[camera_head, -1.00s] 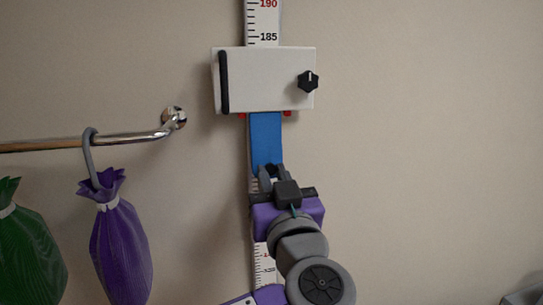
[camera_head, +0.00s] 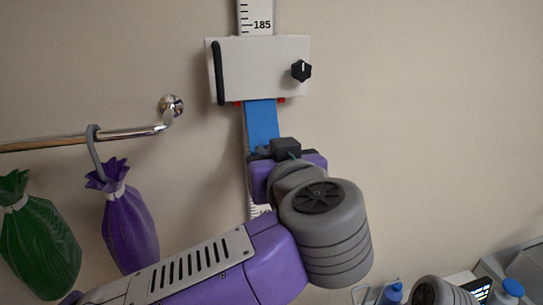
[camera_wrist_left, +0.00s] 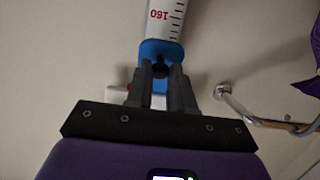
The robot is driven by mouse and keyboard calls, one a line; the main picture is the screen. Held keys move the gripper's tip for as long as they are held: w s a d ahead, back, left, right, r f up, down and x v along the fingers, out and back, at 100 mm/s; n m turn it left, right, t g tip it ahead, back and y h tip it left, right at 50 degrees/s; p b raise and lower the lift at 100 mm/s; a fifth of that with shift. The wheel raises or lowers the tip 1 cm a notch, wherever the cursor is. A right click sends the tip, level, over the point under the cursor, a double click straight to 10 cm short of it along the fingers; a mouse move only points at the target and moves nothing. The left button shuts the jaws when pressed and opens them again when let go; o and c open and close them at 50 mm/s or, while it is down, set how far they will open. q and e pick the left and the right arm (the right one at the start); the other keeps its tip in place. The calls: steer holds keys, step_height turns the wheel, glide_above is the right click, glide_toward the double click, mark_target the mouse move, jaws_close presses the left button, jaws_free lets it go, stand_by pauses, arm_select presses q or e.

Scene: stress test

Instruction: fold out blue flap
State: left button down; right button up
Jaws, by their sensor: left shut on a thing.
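The blue flap (camera_head: 262,122) hangs below a white box (camera_head: 258,69) on a wall-mounted height scale (camera_head: 257,17). My left gripper (camera_head: 268,152) is at the flap's lower end, shut on it, with its fingertips partly hidden behind the wrist. In the left wrist view the blue flap (camera_wrist_left: 151,47) shows just beyond the dark fingers of my left gripper (camera_wrist_left: 161,72), with the scale (camera_wrist_left: 166,17) behind it. The flap's grasped edge is partly covered by the fingers. My right gripper is not in view.
A chrome rail (camera_head: 110,136) on the left carries a purple bag (camera_head: 128,230); a green bag (camera_head: 38,240) hangs beside it. A black knob (camera_head: 301,70) sticks out of the box. Blue-capped items (camera_head: 512,288) stand at lower right. The wall right of the box is clear.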

arm_select(q)
steer(key=shift+r, duration=0.1)
steer(key=c, duration=1)
jaws_free()
steer(key=shift+s, duration=0.1)
steer(key=v, duration=0.7)
steer(key=shift+s+d, duration=0.1)
steer(key=shift+s, duration=0.1)
steer(key=shift+c, duration=0.3)
